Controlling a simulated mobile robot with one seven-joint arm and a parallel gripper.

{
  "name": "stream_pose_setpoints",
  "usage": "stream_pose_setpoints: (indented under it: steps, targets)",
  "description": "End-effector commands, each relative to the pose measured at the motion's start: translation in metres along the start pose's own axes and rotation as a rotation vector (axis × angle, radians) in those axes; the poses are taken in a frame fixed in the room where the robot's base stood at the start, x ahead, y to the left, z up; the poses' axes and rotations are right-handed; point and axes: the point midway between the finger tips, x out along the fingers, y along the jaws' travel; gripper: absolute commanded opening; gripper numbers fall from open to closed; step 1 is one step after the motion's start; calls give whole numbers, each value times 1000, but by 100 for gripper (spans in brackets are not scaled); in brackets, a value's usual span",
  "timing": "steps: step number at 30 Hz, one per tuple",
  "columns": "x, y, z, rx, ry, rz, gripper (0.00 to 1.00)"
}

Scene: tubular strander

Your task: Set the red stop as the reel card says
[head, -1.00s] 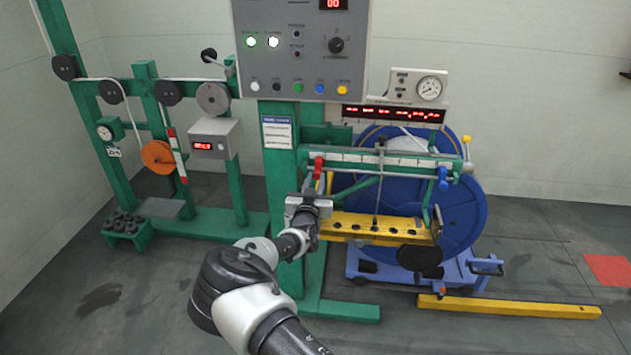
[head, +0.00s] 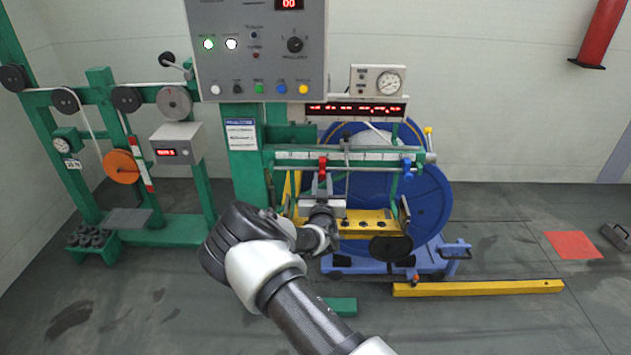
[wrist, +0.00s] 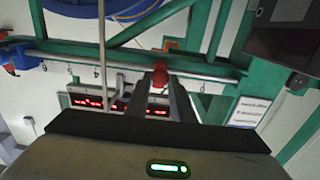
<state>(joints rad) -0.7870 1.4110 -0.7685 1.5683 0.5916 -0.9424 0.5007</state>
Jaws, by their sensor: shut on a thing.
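The red stop (head: 322,168) sits on the rail with a white scale strip (head: 372,156), left of the rail's middle. My gripper (head: 322,196) reaches it from below and in front. In the wrist view the red stop (wrist: 160,72) shows between the tips of my two fingers (wrist: 165,90), which are shut on it. A blue stop (head: 407,169) sits near the rail's right end. A white card with a blue header (head: 241,134) hangs on the green post; its text is too small to read, and I cannot tell if it is the reel card.
The big blue reel (head: 428,205) stands behind the rail. A yellow bar with holes (head: 370,224) lies below it, close to my arm. The control panel (head: 260,50) is above left. A yellow floor beam (head: 480,288) lies at front right; the floor beyond is mostly free.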

Motion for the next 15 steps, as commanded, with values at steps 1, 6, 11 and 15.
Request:
stream_pose_setpoints:
  steps: [1, 6, 11, 15]
  targets:
    - [0, 0, 1, 0, -1, 0, 0]
    - [0, 0, 1, 0, -1, 0, 36]
    - [0, -1, 1, 0, -1, 0, 40]
    - [0, -1, 0, 0, -1, 0, 40]
